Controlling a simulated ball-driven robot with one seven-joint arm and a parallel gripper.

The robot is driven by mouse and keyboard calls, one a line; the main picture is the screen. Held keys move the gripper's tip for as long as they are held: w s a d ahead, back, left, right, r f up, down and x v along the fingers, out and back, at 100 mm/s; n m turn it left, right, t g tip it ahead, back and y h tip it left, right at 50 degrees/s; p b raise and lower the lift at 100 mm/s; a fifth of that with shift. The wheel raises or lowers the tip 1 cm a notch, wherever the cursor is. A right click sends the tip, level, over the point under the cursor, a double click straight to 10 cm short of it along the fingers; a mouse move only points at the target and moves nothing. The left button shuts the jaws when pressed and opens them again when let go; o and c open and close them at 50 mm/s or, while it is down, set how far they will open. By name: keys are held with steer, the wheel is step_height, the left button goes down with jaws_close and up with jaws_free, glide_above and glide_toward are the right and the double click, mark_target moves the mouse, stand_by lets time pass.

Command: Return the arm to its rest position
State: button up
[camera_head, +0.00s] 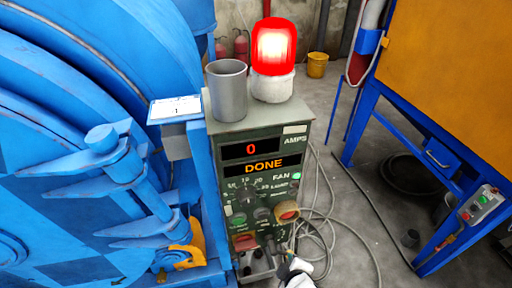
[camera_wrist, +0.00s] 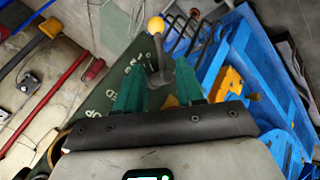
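My gripper (camera_wrist: 160,82) shows in the wrist view with its two teal fingers apart and nothing gripped between them. A lever with a yellow knob (camera_wrist: 156,26) stands just beyond the fingertips, in line with the gap; I cannot tell if they touch. In the head view, a white and dark piece that seems to be part of my arm shows at the bottom centre, in front of the control box (camera_head: 226,162). The fingers cannot be made out there. The box's displays read 0 and DONE.
A lit red beacon (camera_head: 273,48) and a grey cup (camera_head: 228,91) stand on the box. A big blue drum machine (camera_head: 60,130) fills the left. A blue and orange cabinet (camera_head: 440,60) stands right. Loose cables (camera_head: 322,225) lie on the floor between.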

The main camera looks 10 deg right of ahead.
steer(key=s+d+r+m+g+p, duration=0.3)
steer(key=s+d+r+m, duration=0.2)
steer(key=s, duration=0.6)
steer(key=s+d+r+m+g+y+p, duration=0.1)
steer(key=s+d+r+m+g+p, duration=0.2)
steer(key=s+r, duration=0.5)
steer(key=s+d+m+g, duration=0.1)
steer(key=s+m, duration=0.1)
steer(key=s, duration=0.1)
steer(key=shift+s+d+r+p, duration=0.25)
steer(key=shift+d+p, duration=0.05)
steer(key=shift+d, duration=0.05)
stand_by(0.5)
